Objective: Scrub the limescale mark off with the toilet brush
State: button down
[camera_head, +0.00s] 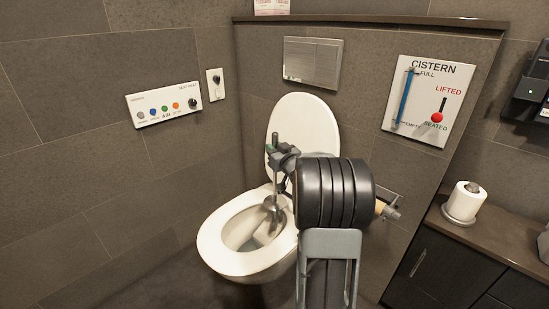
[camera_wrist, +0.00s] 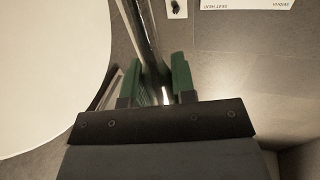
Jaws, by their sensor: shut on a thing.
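My gripper (camera_head: 277,154) is above the toilet bowl and shut on the toilet brush's shaft. In the wrist view the shiny metal shaft of the toilet brush (camera_wrist: 146,42) runs between the green fingers of my gripper (camera_wrist: 156,72). In the head view the brush's thin shaft hangs down into the bowl, nearly upright, and its grey head (camera_head: 272,207) is inside the bowl near the back right. The white toilet (camera_head: 213,243) has its lid (camera_head: 302,114) raised. I cannot make out the limescale mark; greyish shading lies inside the bowl, and my arm hides part of the right rim.
A flush plate (camera_head: 313,62) is on the wall above the lid. A control panel (camera_head: 163,108) is on the left wall, a cistern board (camera_head: 424,105) on the right. A paper roll (camera_head: 464,201) stands on the right counter. The floor left of the toilet is clear.

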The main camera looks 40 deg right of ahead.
notch_tip(320, 180, down, 8)
jog(key=b, duration=0.5)
jog(key=shift+b, duration=0.4)
jog(key=shift+f+b, duration=0.55)
jog(key=shift+f, duration=0.1)
dwell(1.0)
jog(key=shift+w, duration=0.15)
jog(key=w+a, duration=0.1)
jog(key=w, duration=0.7)
jog(key=shift+w+a, duration=0.2)
jog(key=shift+a, duration=0.05)
dwell(1.3)
jog(key=shift+s, duration=0.1)
